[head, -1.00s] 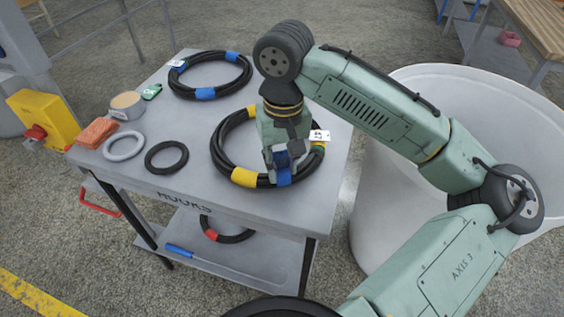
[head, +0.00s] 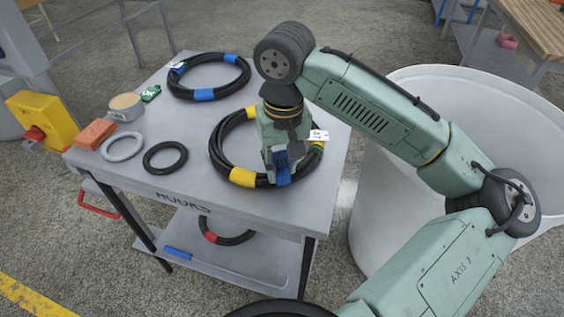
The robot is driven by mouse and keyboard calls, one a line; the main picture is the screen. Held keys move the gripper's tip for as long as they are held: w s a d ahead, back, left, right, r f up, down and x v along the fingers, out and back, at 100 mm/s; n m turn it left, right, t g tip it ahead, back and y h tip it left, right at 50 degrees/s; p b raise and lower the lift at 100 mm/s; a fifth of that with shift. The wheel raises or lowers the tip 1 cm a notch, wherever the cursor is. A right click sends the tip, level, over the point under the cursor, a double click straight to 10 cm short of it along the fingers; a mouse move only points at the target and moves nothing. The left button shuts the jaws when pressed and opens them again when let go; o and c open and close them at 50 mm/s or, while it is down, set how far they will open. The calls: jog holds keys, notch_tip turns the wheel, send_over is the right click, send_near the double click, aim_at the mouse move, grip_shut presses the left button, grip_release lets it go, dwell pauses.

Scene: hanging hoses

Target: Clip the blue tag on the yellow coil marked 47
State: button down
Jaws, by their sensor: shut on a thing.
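The coil with yellow bands (head: 243,177) is a black hose loop lying flat on the near right of the cart top. A white label (head: 319,136) sits on its right side; its number is too small to read surely. My gripper (head: 281,168) points down at the coil's near edge, shut on the blue tag (head: 281,159). Blue also shows just below, against the hose; I cannot tell whether it is part of the tag or a band. The fingers partly hide the contact, so I cannot tell whether the tag is clipped on.
A coil with blue bands (head: 205,94) lies behind. A grey ring (head: 122,147), a black ring (head: 165,157), an orange block (head: 96,134) and a cup (head: 126,107) stand left. A red-banded coil (head: 209,236) is below. A large white bin (head: 395,215) stands right.

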aim_at(278, 169)
jog(key=c, duration=2.4)
grip_release()
jog(key=shift+s+a+f, duration=0.15)
jog(key=shift+s+f, duration=0.1)
jog(key=shift+f, duration=0.35)
jog(key=shift+s+a+f, duration=0.1)
jog(key=shift+s+f, duration=0.1)
jog(key=shift+f, duration=0.4)
jog(key=c, duration=1.1)
grip_release()
jog(key=shift+w+a+f, duration=0.2)
jog(key=shift+w+f, duration=0.1)
jog(key=shift+w, duration=0.1)
jog(key=shift+d+r, duration=0.15)
jog(key=shift+r, duration=0.15)
